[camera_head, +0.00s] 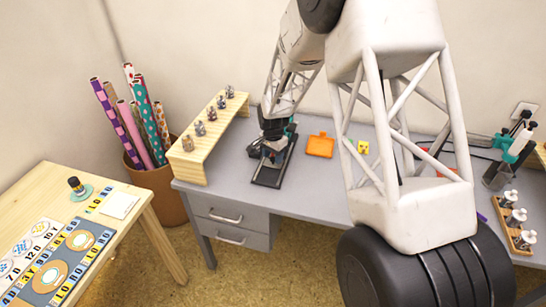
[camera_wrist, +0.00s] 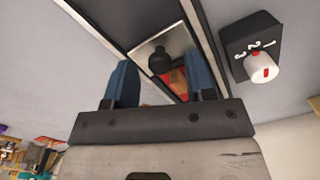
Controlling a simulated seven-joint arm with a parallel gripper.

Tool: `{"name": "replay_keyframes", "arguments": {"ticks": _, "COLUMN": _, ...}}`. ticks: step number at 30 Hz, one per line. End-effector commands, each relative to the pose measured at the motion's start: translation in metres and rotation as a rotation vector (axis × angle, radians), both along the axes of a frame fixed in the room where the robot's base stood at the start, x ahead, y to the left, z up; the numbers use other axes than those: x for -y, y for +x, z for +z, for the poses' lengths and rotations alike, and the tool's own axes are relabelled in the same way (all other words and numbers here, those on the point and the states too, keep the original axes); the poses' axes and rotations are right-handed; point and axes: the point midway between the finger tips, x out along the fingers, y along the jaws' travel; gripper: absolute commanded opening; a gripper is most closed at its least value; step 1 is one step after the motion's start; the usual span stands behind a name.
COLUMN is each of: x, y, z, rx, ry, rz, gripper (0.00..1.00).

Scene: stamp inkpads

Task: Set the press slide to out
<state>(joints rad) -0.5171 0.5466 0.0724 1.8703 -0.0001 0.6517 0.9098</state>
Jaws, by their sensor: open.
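The press (camera_head: 269,176) is a long dark frame on the grey desk, partly hidden by my gripper in the head view. In the wrist view, a silver plate (camera_wrist: 152,45) lies between two dark rails, with a round black knob (camera_wrist: 160,62) and a red-orange patch beside it. I cannot tell which of these parts is the slide, or its setting. My gripper (camera_head: 274,150) is over the press, pointing down. Its blue fingers (camera_wrist: 160,74) are apart, with the knob seen between them; I cannot tell whether they touch it.
A black box (camera_wrist: 250,45) with a white, red-marked dial stands close beside the press. An orange pad (camera_head: 320,145) and a yellow block (camera_head: 363,147) lie to its right. A wooden rack (camera_head: 207,140) with several small stamps stands to its left. The desk front is clear.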

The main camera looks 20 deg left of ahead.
Motion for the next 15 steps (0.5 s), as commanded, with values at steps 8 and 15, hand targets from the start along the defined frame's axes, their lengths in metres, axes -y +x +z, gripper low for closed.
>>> {"name": "replay_keyframes", "arguments": {"ticks": 8, "x": 0.0001, "y": -0.0002, "z": -0.0069, "rx": 0.0, "ry": -0.001, "rz": 0.0, "gripper": 0.5}}
{"name": "replay_keyframes", "arguments": {"ticks": 15, "x": 0.0001, "y": -0.0001, "z": -0.0068, "rx": 0.0, "ry": -0.001, "rz": 0.0, "gripper": 0.41}}
